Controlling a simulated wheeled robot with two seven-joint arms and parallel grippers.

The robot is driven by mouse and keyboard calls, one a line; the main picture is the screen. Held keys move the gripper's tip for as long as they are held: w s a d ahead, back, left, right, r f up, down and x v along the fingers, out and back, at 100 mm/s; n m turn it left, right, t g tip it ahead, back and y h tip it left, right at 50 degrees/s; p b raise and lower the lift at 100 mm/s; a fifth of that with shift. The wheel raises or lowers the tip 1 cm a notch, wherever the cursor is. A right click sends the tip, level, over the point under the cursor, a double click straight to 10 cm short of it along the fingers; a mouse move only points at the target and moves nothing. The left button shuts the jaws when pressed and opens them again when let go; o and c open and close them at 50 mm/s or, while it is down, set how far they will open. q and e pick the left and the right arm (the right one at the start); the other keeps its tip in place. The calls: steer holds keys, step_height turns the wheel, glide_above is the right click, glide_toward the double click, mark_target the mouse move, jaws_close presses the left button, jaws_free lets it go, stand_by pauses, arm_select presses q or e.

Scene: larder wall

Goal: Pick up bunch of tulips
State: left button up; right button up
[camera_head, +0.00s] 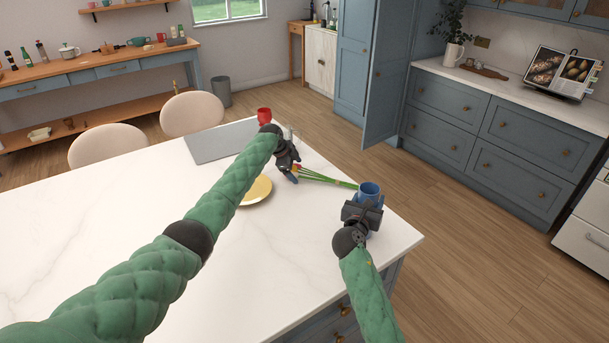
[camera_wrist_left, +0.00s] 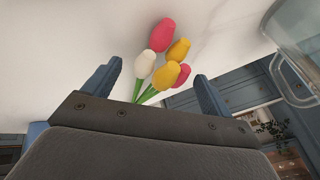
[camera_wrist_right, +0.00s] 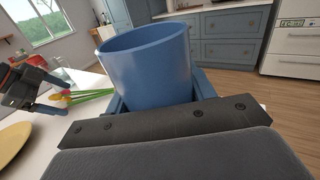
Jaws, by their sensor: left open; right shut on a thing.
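The bunch of tulips (camera_head: 330,179) lies on the white island top, green stems reaching right toward the blue cup. In the left wrist view the tulips (camera_wrist_left: 165,62) show pink, yellow and white heads between the open fingers. My left gripper (camera_head: 288,172) is open at the flower-head end, its fingers either side of the bunch and not closed on it. In the right wrist view the tulips (camera_wrist_right: 85,94) lie behind the cup. My right gripper (camera_head: 363,208) is shut on the blue cup (camera_wrist_right: 150,68), which is upright near the island's right edge.
A yellow plate (camera_head: 257,190) lies left of the tulips, partly behind my left arm. A red cup (camera_head: 264,115) and a grey mat (camera_head: 215,143) are farther back. A clear glass vessel (camera_wrist_left: 298,45) stands close to my left gripper. The island's front left is clear.

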arm_select(q)
steer(key=shift+f, duration=0.1)
steer(key=c, duration=1.2)
step_height(320, 180, up, 10)
steer(key=shift+f, duration=0.2)
steer(key=shift+n, duration=0.6)
steer(key=s+a+f, duration=0.1)
steer(key=f, duration=0.2)
steer(key=s+a+f, duration=0.1)
steer(key=f, duration=0.2)
steer(key=a+f, duration=0.1)
steer(key=f, duration=0.2)
steer(key=shift+s+f, duration=0.2)
steer(key=shift+s, duration=0.2)
